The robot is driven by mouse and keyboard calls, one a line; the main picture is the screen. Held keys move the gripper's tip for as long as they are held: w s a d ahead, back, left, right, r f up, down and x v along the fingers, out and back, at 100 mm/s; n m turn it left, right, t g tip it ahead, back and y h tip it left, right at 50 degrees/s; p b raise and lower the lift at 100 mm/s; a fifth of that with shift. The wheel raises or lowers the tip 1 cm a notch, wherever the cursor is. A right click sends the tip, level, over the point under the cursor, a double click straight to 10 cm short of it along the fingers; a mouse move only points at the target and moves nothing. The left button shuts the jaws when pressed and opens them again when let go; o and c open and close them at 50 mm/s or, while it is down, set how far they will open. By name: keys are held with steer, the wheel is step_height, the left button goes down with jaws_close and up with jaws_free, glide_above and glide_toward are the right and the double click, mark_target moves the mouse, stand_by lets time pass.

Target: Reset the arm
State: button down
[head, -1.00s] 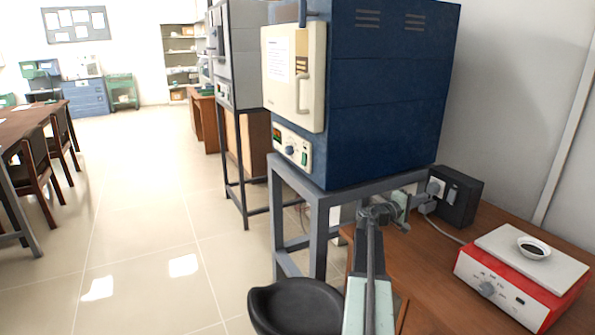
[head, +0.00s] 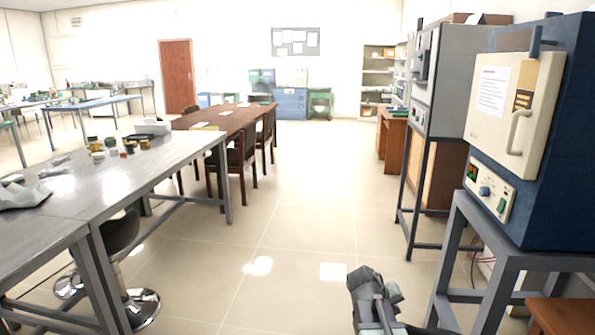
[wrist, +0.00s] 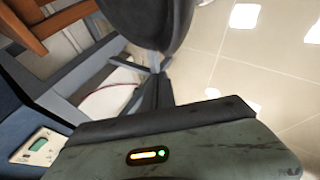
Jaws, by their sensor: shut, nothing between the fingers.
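My gripper (wrist: 155,72) shows in the wrist view as dark, narrow fingers beyond the grey-green housing with its small lit indicator. The fingers are together and hold nothing. In the head view, part of my arm (head: 374,300) is folded low at the bottom edge, right of the middle, over the tiled floor. I cannot make out the fingertips there.
The blue furnace (head: 555,140), its cream door (head: 512,110) shut, stands on a grey metal stand (head: 480,255) at right. A grey furnace (head: 450,75) stands behind. A long grey bench (head: 100,185) with small jars is at left. The tiled aisle (head: 300,215) between is clear.

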steer(key=s+a+f+g+y, duration=0.1)
steer(key=s+a+f+y, duration=0.2)
steer(key=s+a, duration=0.35)
steer(key=s+a+f+g+y, duration=0.2)
steer(key=s+a+f+y, duration=0.15)
steer(key=a, duration=0.55)
step_height(320, 180, up, 20)
steer(key=s+a+p, duration=0.1)
steer(key=p, duration=1.8)
steer(key=shift+s+a+g+y, duration=0.15)
steer(key=shift+s+g+y, duration=0.15)
steer(key=shift+y, duration=0.05)
steer(key=shift+f, duration=0.15)
